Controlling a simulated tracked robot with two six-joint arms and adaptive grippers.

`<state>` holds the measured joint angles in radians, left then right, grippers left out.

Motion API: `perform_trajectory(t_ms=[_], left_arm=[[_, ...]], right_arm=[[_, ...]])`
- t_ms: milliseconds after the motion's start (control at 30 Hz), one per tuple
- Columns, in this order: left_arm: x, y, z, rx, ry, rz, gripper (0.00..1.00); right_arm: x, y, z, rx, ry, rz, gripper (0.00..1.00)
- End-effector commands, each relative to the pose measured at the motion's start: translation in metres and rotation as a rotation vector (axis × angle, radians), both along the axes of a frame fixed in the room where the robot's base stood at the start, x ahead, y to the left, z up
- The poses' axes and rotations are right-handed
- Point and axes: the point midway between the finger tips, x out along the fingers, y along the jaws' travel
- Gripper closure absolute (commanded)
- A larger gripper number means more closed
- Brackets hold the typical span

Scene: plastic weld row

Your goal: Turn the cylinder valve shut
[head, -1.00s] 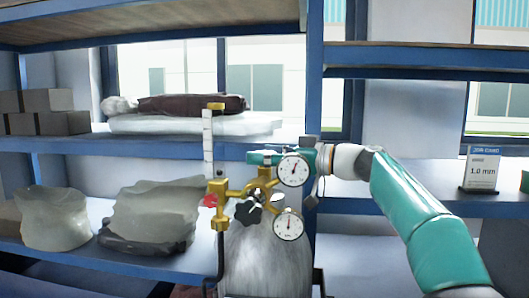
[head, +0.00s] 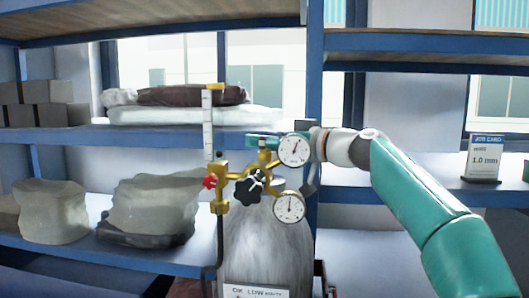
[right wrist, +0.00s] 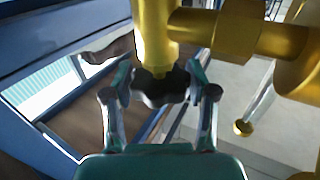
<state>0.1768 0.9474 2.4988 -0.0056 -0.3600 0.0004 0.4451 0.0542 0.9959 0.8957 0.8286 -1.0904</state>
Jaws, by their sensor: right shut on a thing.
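The gas cylinder (head: 268,245) is pale grey and stands upright at the centre of the head view. Brass valve and regulator fittings (head: 221,180) sit on top of it. My right gripper (head: 264,142) comes in from the right, behind the upper gauge, at the top of the brass. In the right wrist view its two fingers (right wrist: 160,98) are shut on a dark lobed valve handwheel (right wrist: 160,87) on a brass stem (right wrist: 155,35). In the head view the gauge and brass hide that handwheel. My left gripper is in neither view.
Two round gauges (head: 294,150) (head: 289,207), a black star knob (head: 249,188) and a small red knob (head: 209,182) crowd the brass. A blue shelf post (head: 315,75) stands close behind. Bagged goods (head: 150,209) lie on the left shelf; a job card (head: 484,158) stands right.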

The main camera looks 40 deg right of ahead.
Motion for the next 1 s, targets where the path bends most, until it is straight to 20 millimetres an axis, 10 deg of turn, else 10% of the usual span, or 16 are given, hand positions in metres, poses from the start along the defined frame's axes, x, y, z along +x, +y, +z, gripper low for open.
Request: perform_trajectory(t_ms=[400,433,567,1000], left_arm=[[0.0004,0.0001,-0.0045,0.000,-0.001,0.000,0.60],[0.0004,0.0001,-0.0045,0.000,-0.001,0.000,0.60],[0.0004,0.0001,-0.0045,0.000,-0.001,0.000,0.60],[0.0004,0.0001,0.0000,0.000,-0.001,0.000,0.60]], right_arm=[[-0.0003,-0.0001,0.0010,0.000,-0.003,-0.046,0.78],[-0.0003,-0.0001,0.0010,0.000,-0.003,-0.045,0.38],[-0.0004,-0.0001,0.0009,0.000,-0.003,-0.045,0.17],[0.0004,-0.0005,0.0012,0.002,0.002,-0.027,0.17]])
